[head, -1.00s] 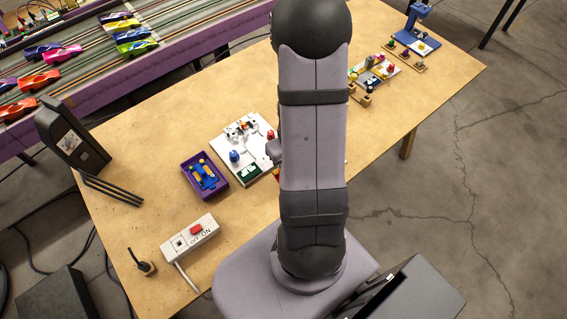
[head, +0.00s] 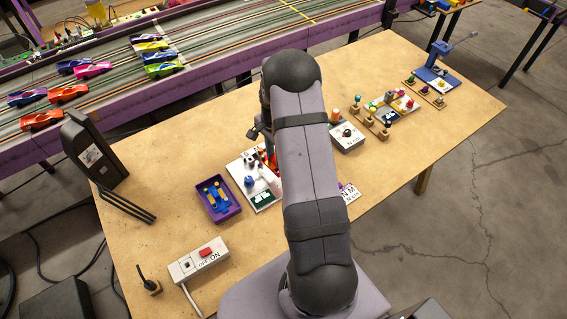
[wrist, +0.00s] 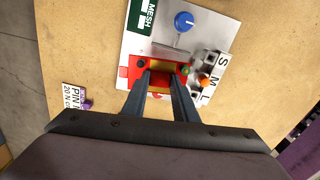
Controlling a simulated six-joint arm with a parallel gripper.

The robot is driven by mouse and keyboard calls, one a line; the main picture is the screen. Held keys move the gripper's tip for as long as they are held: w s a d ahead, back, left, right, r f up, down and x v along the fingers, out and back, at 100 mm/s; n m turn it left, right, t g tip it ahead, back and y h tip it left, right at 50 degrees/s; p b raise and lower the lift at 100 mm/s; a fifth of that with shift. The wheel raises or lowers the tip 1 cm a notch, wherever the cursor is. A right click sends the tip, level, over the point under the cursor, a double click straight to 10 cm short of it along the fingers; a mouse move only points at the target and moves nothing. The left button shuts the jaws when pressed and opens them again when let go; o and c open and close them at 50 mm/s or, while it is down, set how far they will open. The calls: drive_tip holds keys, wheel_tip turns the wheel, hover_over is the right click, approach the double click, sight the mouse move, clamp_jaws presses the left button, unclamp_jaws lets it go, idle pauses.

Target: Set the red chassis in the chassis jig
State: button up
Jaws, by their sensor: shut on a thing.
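The red chassis (wrist: 130,73) shows in the wrist view, with a yellowish middle part between the fingers. My gripper (wrist: 162,77) is shut on it. The chassis is over or on the near side of a white plate (wrist: 210,42), which seems to be the chassis jig. The plate carries a green MESH label (wrist: 146,15), a blue knob (wrist: 184,21) and a block marked S, M, L (wrist: 218,68). I cannot tell whether the chassis touches the plate. In the head view the white plate (head: 235,170) is partly hidden by my arm, and the chassis is not clear.
A purple tray (head: 232,211) with yellow and blue parts stands left of the plate. A switch box (head: 198,263) is nearer the front. A grey box with a knob (head: 347,138) and other fixtures (head: 385,105) stand to the right. A dark device (head: 90,150) stands at the table's left.

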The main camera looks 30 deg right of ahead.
sight(272, 162)
drive_tip(key=shift+w+a+m, duration=0.15)
drive_tip(key=shift+w+m, duration=0.55)
drive_tip(key=shift+w, duration=0.05)
drive_tip(key=shift+f, duration=0.25)
drive_tip(key=shift+f+b, duration=1.8)
drive_tip(key=shift+f, duration=0.5)
drive_tip(key=shift+f+b, duration=0.55)
drive_tip(key=shift+f, duration=0.4)
idle(0.3)
drive_tip(key=o, duration=1.2)
